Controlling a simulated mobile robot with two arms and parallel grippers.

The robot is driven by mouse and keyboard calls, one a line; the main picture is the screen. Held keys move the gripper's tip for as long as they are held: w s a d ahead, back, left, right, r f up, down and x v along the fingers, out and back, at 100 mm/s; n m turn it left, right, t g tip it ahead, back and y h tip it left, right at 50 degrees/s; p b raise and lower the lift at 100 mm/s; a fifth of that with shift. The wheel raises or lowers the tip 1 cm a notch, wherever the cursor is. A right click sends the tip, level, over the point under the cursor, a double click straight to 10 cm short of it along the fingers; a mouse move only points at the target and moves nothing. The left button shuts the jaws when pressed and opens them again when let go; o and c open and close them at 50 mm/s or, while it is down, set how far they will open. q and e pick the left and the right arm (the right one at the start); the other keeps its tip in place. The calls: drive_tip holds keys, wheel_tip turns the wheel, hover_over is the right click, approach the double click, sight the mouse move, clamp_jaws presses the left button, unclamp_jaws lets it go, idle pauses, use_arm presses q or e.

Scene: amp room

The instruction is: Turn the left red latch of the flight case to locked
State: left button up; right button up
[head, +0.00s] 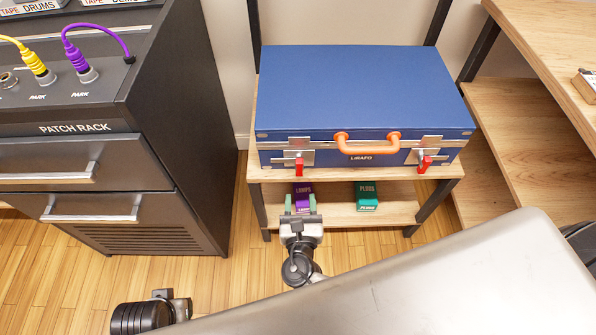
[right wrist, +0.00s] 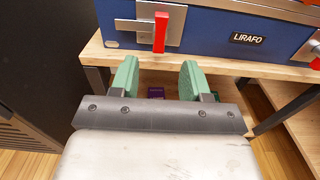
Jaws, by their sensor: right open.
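The blue flight case (head: 350,90) stands closed on a wooden shelf stand, with an orange handle (head: 367,143) on its front. Its left red latch (head: 299,166) hangs pointing down on a metal plate; it also shows in the right wrist view (right wrist: 161,32), upright in the picture. The right red latch (head: 425,163) also points down, slightly tilted. My right gripper (head: 300,202) is open and empty, below and in front of the left latch, apart from it. In the right wrist view its green fingertips (right wrist: 160,75) lie on either side below the latch. My left gripper's fingers are not visible.
A purple LAMPS box (head: 303,192) and a green PLUGS box (head: 367,195) sit on the lower shelf. The dark patch rack (head: 75,130) with drawer handles stands at left. A wooden shelf unit (head: 525,125) stands at right. Open wooden floor lies in front.

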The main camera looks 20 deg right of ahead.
sight(300, 169)
drive_tip(key=x, duration=0.9)
drive_tip(key=shift+w+b, duration=0.2)
drive_tip(key=shift+b, duration=0.15)
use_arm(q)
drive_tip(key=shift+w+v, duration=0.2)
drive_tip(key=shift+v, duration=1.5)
use_arm(e)
drive_tip(key=shift+w+d, duration=0.25)
drive_tip(key=shift+w, duration=0.4)
drive_tip(key=shift+c, duration=0.4)
clamp_jaws()
